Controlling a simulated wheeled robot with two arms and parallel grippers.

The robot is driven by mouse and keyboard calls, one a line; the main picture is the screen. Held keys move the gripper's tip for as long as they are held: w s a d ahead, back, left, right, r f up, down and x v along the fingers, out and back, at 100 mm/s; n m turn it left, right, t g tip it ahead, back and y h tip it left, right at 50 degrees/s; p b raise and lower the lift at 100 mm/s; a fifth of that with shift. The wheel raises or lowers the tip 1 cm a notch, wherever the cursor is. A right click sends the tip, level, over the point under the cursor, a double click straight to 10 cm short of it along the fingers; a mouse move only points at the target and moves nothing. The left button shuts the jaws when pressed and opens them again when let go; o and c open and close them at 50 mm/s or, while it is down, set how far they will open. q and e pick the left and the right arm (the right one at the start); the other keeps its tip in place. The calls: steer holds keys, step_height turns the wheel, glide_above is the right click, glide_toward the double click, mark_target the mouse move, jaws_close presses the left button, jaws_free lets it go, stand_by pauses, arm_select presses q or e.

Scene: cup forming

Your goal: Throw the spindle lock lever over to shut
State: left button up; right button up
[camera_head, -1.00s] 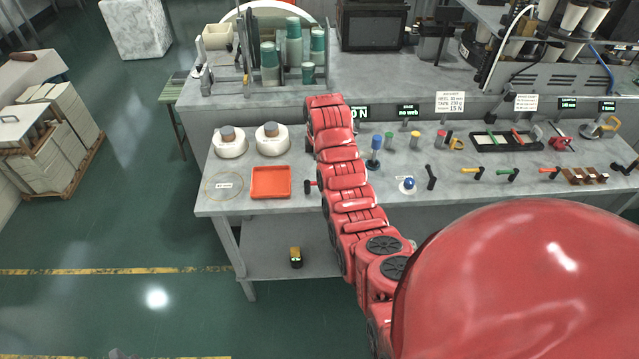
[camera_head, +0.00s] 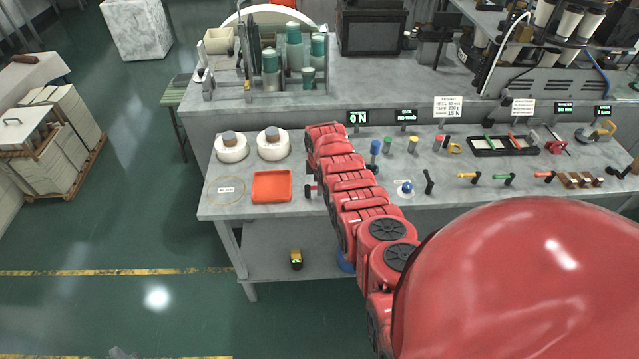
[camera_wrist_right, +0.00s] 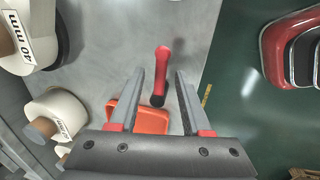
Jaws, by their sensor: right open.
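A red-handled lever with a dark end (camera_wrist_right: 161,76) shows in the right wrist view, over the grey bench top. I take it for the spindle lock lever. A small red and dark part at the bench's front edge (camera_head: 309,189), beside my right arm in the head view, may be the same lever. My right gripper (camera_wrist_right: 160,78) is open, its two grey fingers on either side of the lever in the picture, with gaps on both sides. I cannot tell how far the lever is below the fingertips. My own arm hides the gripper in the head view. My left gripper is out of view.
An orange tray (camera_head: 271,200) and white spools (camera_head: 231,151) lie left of my right arm. A blue-knobbed piece (camera_head: 406,188), a black lever (camera_head: 428,182) and several coloured-handled tools stand to its right. A lit ON sign (camera_head: 357,117) stands behind.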

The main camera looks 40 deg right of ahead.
jaws_close()
stand_by(1.4)
